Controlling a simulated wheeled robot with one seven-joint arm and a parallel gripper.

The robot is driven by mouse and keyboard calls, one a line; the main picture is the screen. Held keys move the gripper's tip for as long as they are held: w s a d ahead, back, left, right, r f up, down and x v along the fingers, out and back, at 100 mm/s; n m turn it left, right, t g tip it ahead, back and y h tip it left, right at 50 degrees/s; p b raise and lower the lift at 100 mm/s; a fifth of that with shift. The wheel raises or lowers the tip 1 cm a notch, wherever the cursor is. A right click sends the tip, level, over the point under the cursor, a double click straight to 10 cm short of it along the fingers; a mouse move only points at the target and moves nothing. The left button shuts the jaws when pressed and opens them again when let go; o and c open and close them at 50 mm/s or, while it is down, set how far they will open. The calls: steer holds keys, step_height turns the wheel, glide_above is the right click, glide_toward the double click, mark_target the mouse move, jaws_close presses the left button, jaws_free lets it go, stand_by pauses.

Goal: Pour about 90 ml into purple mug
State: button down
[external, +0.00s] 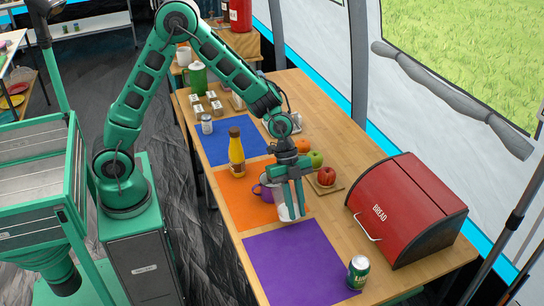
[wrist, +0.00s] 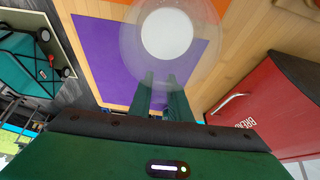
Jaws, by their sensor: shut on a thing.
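The purple mug (external: 257,190) stands on the orange mat (external: 245,212) in the external view, partly hidden behind my gripper. My gripper (external: 292,204) points down just right of the mug, shut on a clear round container (external: 285,213) with white contents. In the wrist view the container (wrist: 128,38) shows as a see-through round shape with a white disc inside, at the tips of my gripper (wrist: 162,85). The fingers hide part of it in the external view. The mug's inside is not visible, and I cannot make out the mug in the wrist view.
A yellow bottle (external: 236,155) stands behind the mug. A purple mat (external: 300,262) with a green can (external: 357,272) lies in front. A red bread box (external: 405,207) stands right. Apples (external: 326,176) sit on a board. A blue mat (external: 228,142) lies further back.

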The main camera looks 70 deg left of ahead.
steer(key=shift+d+f+y+b, duration=0.25)
steer(key=shift+d+f+y, duration=0.1)
steer(key=shift+d+y, duration=0.3)
steer(key=shift+d+f+y+b, duration=0.2)
steer(key=shift+d+f+y, duration=0.15)
steer(key=shift+d+y, duration=0.25)
steer(key=shift+w+d+f+y+b, duration=0.1)
steer(key=shift+d+f+y+b, duration=0.25)
steer(key=shift+f+y, duration=0.3)
steer(key=shift+d+f+y+b, duration=0.25)
steer(key=shift+d+f+y, duration=0.15)
steer(key=shift+y, duration=0.3)
steer(key=shift+a, duration=0.1)
